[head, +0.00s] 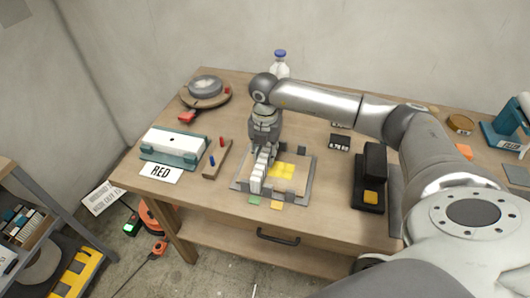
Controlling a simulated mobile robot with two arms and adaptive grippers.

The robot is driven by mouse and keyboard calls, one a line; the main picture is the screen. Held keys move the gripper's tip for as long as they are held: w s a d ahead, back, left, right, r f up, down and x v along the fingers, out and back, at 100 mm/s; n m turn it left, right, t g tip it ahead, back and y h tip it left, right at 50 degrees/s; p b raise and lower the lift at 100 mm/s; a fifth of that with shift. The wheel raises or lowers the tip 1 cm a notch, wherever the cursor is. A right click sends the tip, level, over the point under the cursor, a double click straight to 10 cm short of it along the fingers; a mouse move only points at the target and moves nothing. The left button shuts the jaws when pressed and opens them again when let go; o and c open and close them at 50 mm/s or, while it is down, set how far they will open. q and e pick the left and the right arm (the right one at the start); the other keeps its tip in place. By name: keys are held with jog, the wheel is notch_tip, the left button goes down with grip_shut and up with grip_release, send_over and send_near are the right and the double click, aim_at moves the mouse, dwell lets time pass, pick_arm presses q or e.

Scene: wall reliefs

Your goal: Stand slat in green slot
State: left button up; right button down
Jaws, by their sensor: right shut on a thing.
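My right gripper (268,152) points down over a grey fixture (302,190) on the wooden table. It is shut on the slat, which is mostly hidden by the fingers. Pale upright pieces (256,180) stand at the left side of the fixture, just below and in front of the fingers. I cannot tell which of them is the held slat, or whether it touches the fixture. A green tab (254,200) lies at the front edge in line with these pieces, with a yellow-orange tab (276,205) to its right. Yellow patches (284,170) show inside the fixture. My left gripper is not in view.
A wooden strip with pegs (217,160) is close to the fixture. A black device (371,180) stands to the right. A bottle (280,65) stands behind my arm.

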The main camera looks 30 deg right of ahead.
aim_at(265, 152)
jog(key=shift+f, duration=0.3)
dwell(0.5)
jog(key=c, duration=1.1)
grip_release()
notch_tip(265, 152, up, 12)
jog(key=shift+r, duration=0.1)
